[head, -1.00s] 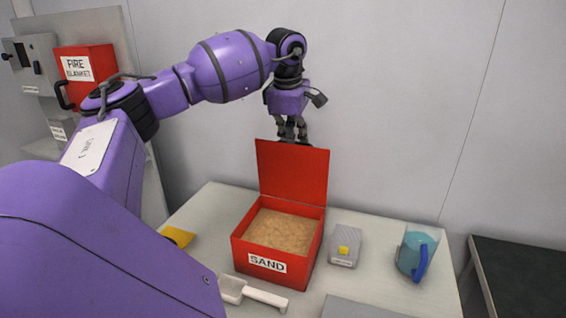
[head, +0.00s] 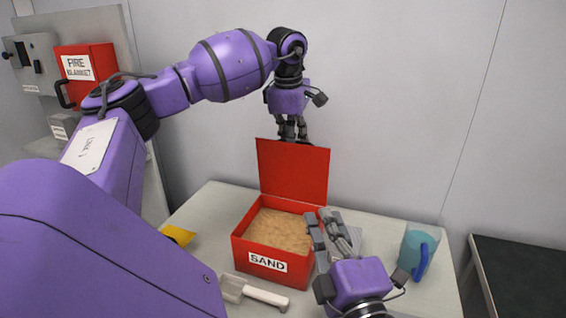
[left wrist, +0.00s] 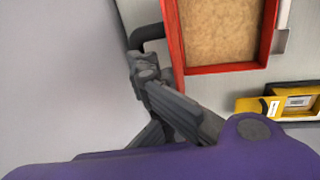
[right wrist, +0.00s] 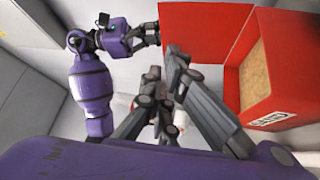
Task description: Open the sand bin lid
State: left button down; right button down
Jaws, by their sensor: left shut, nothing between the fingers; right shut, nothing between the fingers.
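The red sand bin (head: 240,250) stands on the table with its lid (head: 293,172) upright at the back. Sand shows inside, also in the left wrist view (left wrist: 220,28) and right wrist view (right wrist: 270,80). My left gripper (head: 291,138) is shut and empty at the lid's top edge; I cannot tell whether it touches. In the left wrist view, a dark curved bar (left wrist: 146,38) lies near its fingers. My right gripper (head: 326,218) is shut and empty above the bin's right side, hiding part of it.
A grey device (head: 356,242) right of the bin is mostly hidden by my right gripper. A blue jug (head: 412,252) stands farther right. A white scoop (head: 255,293) lies in front and a yellow object (head: 179,235) lies left. A wall is close behind.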

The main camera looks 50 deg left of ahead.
pick_arm(q)
jog(key=shift+s+a+f, duration=0.1)
jog(key=shift+s+f, duration=0.05)
jog(key=shift+f, duration=0.3)
pick_arm(e)
jog(key=w+a+r+n+g, duration=0.1)
jog(key=w+a+n+g, duration=0.1)
jog(key=a, duration=0.7)
jog(key=w+a+r+n+g, duration=0.1)
jog(key=w+a+n+g, duration=0.1)
jog(key=a, duration=0.8)
jog(key=shift+w+r+n+g, duration=0.3)
jog(key=shift+w+r+n, duration=0.1)
jog(key=shift+n, duration=0.5)
jog(key=shift+w+a+r+m, duration=0.15)
jog(key=shift+w+a, duration=0.1)
jog(key=shift+w, duration=0.15)
jog(key=shift+w+a+r+m, duration=0.1)
jog(key=shift+w+a+m, duration=0.1)
jog(key=shift+w, duration=0.15)
